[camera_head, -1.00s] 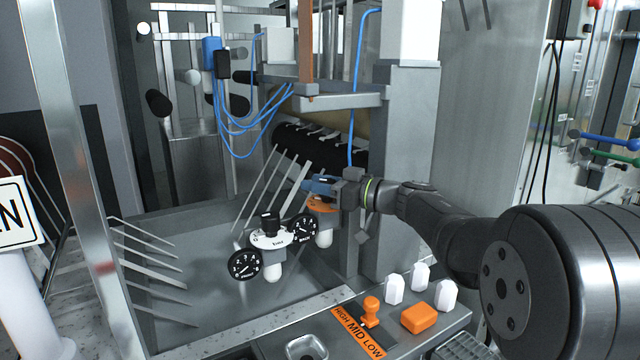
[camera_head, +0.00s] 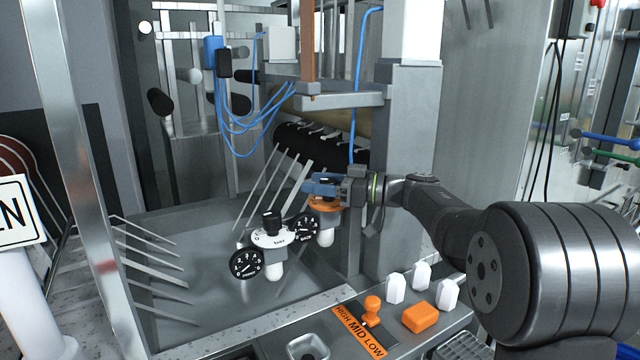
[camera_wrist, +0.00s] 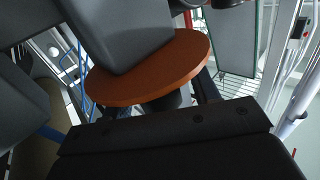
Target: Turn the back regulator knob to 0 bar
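The back regulator has an orange dial plate (camera_head: 325,203) with a white body below it. Its round black gauge (camera_head: 305,228) sits to its lower left. My gripper (camera_head: 320,187), with blue fingers, is at the top of this regulator, over the orange plate, where its knob sits. The knob is mostly hidden by the fingers. In the wrist view, the orange plate (camera_wrist: 180,72) lies close beneath a grey finger, and the knob cannot be made out. Whether the fingers are closed on it is unclear, and the dial reading is hidden.
The front regulator, with a white dial (camera_head: 285,238), black knob (camera_head: 271,221) and black gauge (camera_head: 245,264), stands close to the left. A grey column (camera_head: 400,160) rises behind my wrist. White knobs and an orange button (camera_head: 419,317) are on the panel below.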

